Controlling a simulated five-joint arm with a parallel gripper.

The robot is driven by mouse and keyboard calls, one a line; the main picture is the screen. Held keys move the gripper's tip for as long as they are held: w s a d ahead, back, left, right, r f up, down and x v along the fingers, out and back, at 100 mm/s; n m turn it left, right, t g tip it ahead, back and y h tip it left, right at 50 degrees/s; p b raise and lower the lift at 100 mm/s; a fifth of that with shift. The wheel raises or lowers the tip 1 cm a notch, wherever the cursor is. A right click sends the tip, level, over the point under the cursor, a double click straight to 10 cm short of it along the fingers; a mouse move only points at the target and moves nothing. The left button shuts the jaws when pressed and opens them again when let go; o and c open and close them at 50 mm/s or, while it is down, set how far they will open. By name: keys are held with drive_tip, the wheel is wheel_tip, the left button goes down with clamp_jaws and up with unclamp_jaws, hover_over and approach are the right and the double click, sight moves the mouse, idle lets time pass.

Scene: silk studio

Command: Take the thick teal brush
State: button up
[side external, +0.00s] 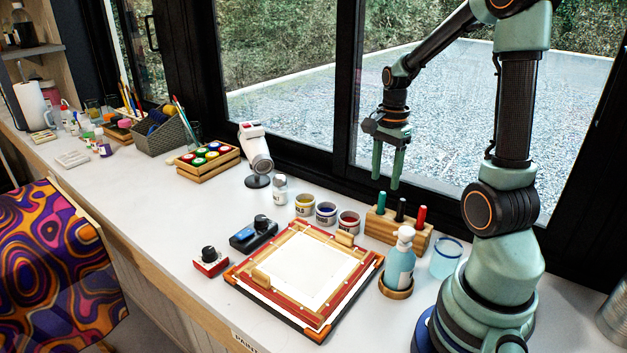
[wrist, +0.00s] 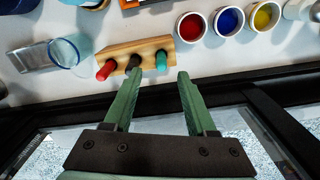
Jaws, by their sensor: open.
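The thick teal brush (side external: 381,201) stands upright at the left end of a wooden block (side external: 412,241), beside a black brush (side external: 400,209) and a red one (side external: 421,215). In the wrist view the teal brush (wrist: 161,61) shows just past the gap between my fingertips, with the black brush (wrist: 135,60) near the left fingertip and the red brush (wrist: 106,69) farther left. My gripper (side external: 387,181) points down, open and empty, and appears above and apart from the brushes. It also shows in the wrist view (wrist: 159,76). The brushes' lower ends are hidden in the block.
Paint cups (side external: 326,214) stand left of the block. A blue pump bottle (side external: 399,266) and a glass cup (side external: 446,259) stand close by in front and to the right. A framed board (side external: 336,318) lies in front. The window frame (side external: 300,160) runs behind.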

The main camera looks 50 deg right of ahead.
sight(383, 192)
drive_tip(key=shift+w+d+f, duration=0.1)
drive_tip(key=shift+d+f, duration=0.05)
drive_tip(key=shift+f, duration=3.8)
clamp_jaws()
